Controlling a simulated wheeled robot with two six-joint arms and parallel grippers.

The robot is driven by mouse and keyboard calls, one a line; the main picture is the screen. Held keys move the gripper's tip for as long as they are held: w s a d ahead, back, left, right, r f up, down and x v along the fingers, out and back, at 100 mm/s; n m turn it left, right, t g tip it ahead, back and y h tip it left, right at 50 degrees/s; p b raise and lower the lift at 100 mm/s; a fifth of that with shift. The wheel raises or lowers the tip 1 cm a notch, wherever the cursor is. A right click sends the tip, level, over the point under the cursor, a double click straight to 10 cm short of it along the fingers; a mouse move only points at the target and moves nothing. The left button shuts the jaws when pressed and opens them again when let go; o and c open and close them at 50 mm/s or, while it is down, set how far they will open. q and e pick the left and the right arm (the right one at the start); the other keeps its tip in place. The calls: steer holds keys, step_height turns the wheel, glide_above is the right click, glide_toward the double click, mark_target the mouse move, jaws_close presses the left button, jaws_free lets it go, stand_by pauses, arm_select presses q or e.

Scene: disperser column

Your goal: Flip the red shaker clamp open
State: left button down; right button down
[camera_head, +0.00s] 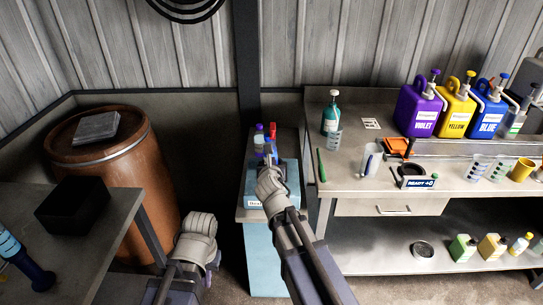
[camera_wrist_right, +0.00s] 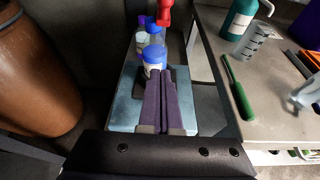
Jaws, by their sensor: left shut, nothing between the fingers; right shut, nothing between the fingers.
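The red clamp (camera_wrist_right: 164,12) shows at the top of the right wrist view, standing up behind the bottles; its lower part is partly hidden. In the head view it is a small red spot (camera_head: 273,131). Below it is the light-blue shaker (camera_wrist_right: 124,112), with a blue-capped bottle (camera_wrist_right: 153,58) just beyond my fingertips. My right gripper (camera_wrist_right: 165,72) is shut and empty, its fingers pointing towards the bottle and clamp. In the head view, my right gripper (camera_head: 268,158) is over the shaker. My left gripper (camera_head: 212,262) is low at the left, away from the shaker; its fingertips are hard to make out.
A wooden barrel (camera_head: 115,175) stands left of the shaker's cabinet. The bench (camera_head: 345,185) on the right carries a green stick (camera_head: 321,165), a teal bottle (camera_head: 330,112), and colour jugs (camera_head: 418,108). A black box (camera_head: 74,204) sits on the left table.

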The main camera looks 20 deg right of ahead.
steer(key=b+x, duration=0.3)
steer(key=x, duration=0.6)
steer(key=shift+r+p, duration=2.05)
steer(key=shift+p, duration=0.15)
steer(key=shift+s, duration=0.1)
